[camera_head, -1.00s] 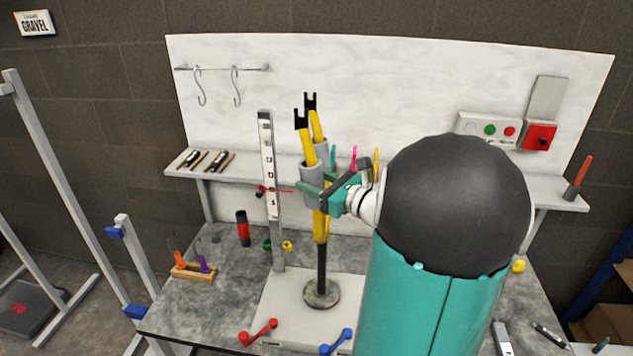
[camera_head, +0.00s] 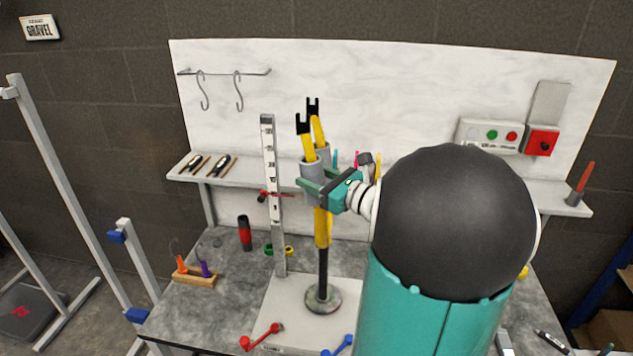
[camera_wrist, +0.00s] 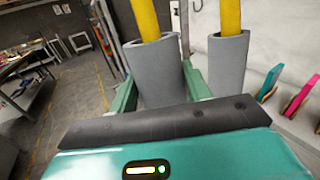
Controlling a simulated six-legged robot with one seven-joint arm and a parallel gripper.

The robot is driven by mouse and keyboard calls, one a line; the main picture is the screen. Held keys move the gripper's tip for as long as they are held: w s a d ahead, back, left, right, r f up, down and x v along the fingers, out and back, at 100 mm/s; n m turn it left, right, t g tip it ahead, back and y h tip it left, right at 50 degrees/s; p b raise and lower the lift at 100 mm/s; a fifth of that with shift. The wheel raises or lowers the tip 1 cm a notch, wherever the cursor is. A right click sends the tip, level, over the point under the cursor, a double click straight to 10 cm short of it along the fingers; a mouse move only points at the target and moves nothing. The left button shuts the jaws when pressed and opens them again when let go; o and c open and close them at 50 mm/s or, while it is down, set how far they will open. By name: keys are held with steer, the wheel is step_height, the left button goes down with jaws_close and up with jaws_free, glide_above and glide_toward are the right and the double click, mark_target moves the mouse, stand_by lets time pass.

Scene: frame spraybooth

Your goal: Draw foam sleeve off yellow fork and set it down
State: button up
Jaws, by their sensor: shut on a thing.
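The yellow fork (camera_head: 308,146) stands upright on a black post with a round base. Its two yellow legs end in black tips at the top. A grey foam sleeve (camera_head: 309,173) is around the nearer leg, and a second grey sleeve (camera_head: 323,153) is around the other leg. My gripper (camera_head: 318,187) is shut on the nearer sleeve, partway up the leg. In the wrist view the gripped sleeve (camera_wrist: 154,72) sits between my green fingers, with the yellow leg still passing through it. The other sleeve (camera_wrist: 228,65) stands to its right.
A grey ruler post (camera_head: 270,190) with a red pointer stands just left of the fork. A wooden block (camera_head: 194,277) with tools, a red-black cylinder (camera_head: 245,233) and red and blue handles are on the bench. Pens stand behind the gripper. The white base plate (camera_head: 283,318) has some free room.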

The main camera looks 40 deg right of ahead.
mark_target(308, 137)
steer(key=shift+w+a+r, duration=0.1)
steer(key=shift+w+r, duration=0.05)
steer(key=shift+r, duration=0.35)
steer(key=shift+w+a+r, duration=0.1)
steer(key=shift+r, duration=0.35)
steer(key=shift+r, duration=0.1)
steer(key=shift+w+a+r, duration=0.15)
steer(key=shift+r, duration=0.5)
steer(key=shift+w+a+r, duration=0.1)
steer(key=shift+w+r, duration=0.05)
steer(key=shift+r, duration=0.55)
steer(key=shift+w+a+r, duration=0.15)
steer(key=shift+r, duration=0.5)
steer(key=shift+a+r, duration=0.1)
steer(key=shift+r, duration=1.85)
